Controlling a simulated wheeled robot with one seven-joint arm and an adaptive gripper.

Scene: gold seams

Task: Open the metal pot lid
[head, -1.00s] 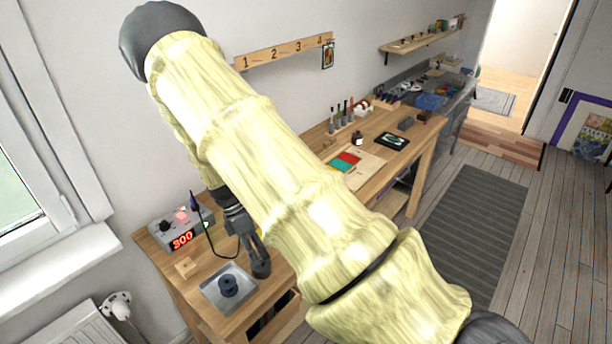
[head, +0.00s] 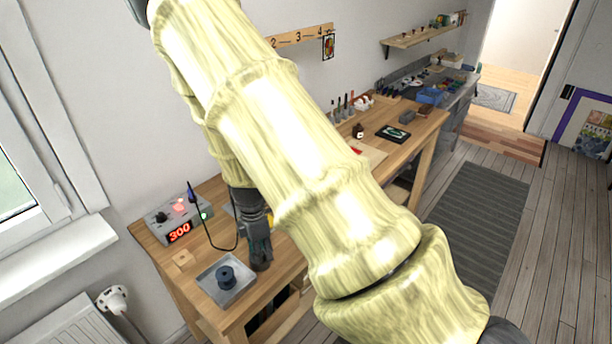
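My gripper (head: 261,264) points down just to the right of the tray, apart from the pot. Its fingers are dark and seen nearly edge-on, so their opening is unclear. Nothing is visibly held.
A grey control box (head: 180,222) with a red "300" display stands behind the tray, its black cable looping towards my gripper. The bench (head: 425,130) runs right with tools and bottles. My arm hides its middle.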

